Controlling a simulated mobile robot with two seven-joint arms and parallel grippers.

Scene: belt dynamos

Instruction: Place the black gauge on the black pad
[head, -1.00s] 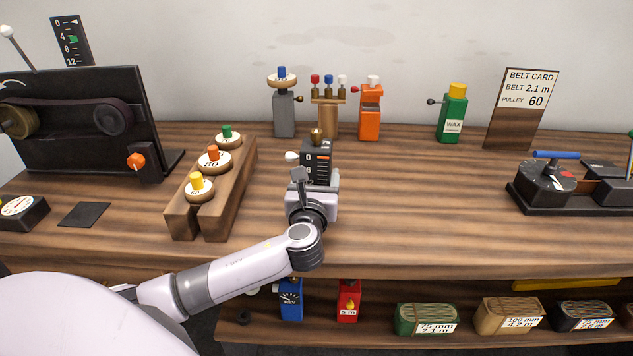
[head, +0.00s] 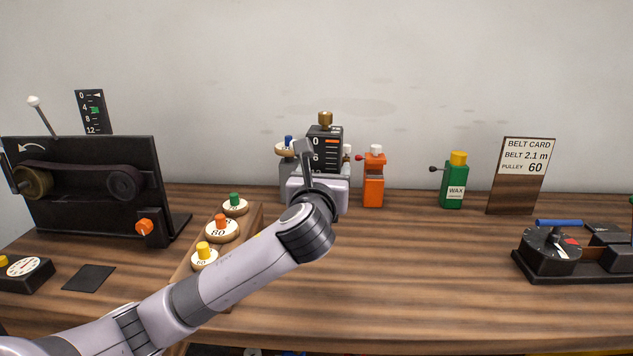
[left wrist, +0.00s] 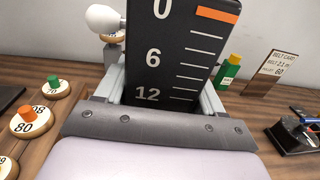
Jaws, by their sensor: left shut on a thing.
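The black gauge (head: 328,137) has a 0, 6, 12 scale, an orange mark by the 0 and a brass knob on top. My left gripper (head: 320,180) is shut on it and holds it upright, raised in front of the wall. In the left wrist view the gauge (left wrist: 180,50) stands between the two fingers, with a white ball knob at its left side. The black pad (head: 89,278) lies flat and bare on the bench at the left, well away from the gripper. My right gripper is not in view.
The wooden pulley rack (head: 243,240) lies between the gripper and the pad, partly behind my arm. The black belt machine (head: 85,190) stands behind the pad, and a dial box (head: 25,274) sits left of it. An orange bottle (head: 374,180) stands behind right. The bench's middle right is clear.

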